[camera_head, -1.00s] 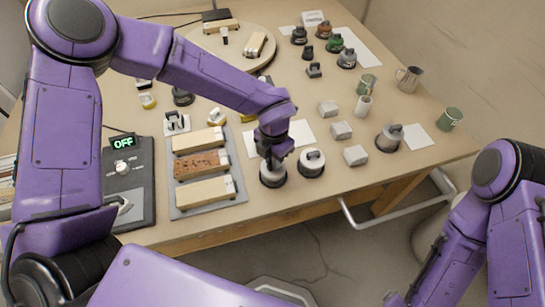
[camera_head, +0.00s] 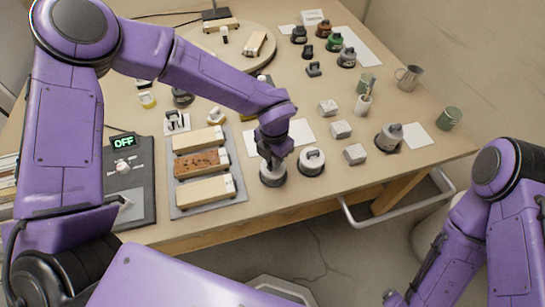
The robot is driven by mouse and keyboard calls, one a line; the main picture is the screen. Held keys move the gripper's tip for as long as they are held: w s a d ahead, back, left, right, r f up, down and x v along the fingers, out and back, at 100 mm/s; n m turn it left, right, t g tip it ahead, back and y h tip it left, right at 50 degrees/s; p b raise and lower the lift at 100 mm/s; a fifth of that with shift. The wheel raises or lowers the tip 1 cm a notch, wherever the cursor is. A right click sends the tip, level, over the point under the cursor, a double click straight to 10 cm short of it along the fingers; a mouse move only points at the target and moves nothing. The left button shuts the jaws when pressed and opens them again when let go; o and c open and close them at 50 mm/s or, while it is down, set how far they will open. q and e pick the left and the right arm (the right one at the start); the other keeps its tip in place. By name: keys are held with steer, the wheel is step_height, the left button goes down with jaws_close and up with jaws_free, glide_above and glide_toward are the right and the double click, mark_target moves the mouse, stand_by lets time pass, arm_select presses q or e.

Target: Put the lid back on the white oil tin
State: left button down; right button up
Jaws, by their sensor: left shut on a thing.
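My left gripper (camera_head: 271,158) points down at the front of the bench and is shut on the top of a white round piece with a dark lower rim (camera_head: 273,177), which I take for the white oil tin with its lid. The fingers hide its middle, so I cannot tell whether the lid is seated or apart from the tin.
A grey tray (camera_head: 212,207) with several blocks lies left of the gripper. Several grey blocks (camera_head: 341,130) and a grey tin (camera_head: 389,138) stand to the right. Coloured tins (camera_head: 334,43) stand at the back. A rail (camera_head: 395,210) runs along the front edge.

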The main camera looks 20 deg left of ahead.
stand_by(0.4)
arm_select(q)
steer(key=c, duration=0.5)
jaws_free()
steer(key=shift+c, duration=0.2)
step_height(320, 180, up, 7)
steer(key=p, duration=0.7)
jaws_close()
